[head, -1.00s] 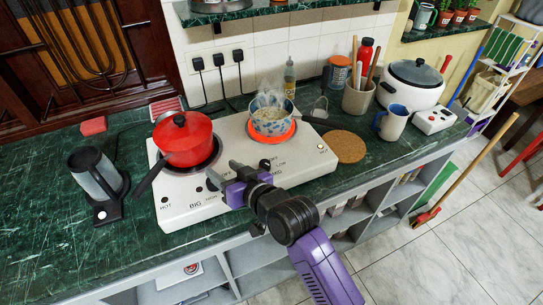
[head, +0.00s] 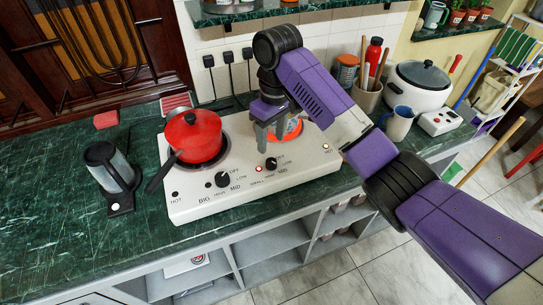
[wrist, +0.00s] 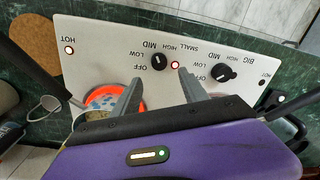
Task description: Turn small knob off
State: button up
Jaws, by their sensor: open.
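The white two-burner stove (head: 205,207) stands on the green counter. Its small knob (head: 271,163) is black, on the front panel by the OFF, LOW and MID marks; it also shows in the wrist view (wrist: 157,62). The small burner (head: 293,130) glows orange-red, also in the wrist view (wrist: 103,96). My gripper (head: 270,145) is open and empty, fingers pointing down above and just behind the small knob. In the wrist view my fingertips (wrist: 161,78) lie either side of the knob's line, with no contact visible.
The big knob (head: 222,179) sits left of the small one. A red lidded pot (head: 195,140) is on the left burner, its handle sticking out front-left. My arm mostly hides the small burner's pan. A mug (head: 397,124) and a white cooker (head: 418,87) stand at right.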

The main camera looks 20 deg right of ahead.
aim_at(271, 161)
jog(key=shift+s+d+f, duration=0.15)
jog(key=shift+s+f, duration=0.05)
jog(key=f, duration=0.7)
jog(key=shift+a+f, duration=0.15)
jog(key=shift+a, duration=0.05)
jog(key=shift+c, duration=0.4)
grip_shut()
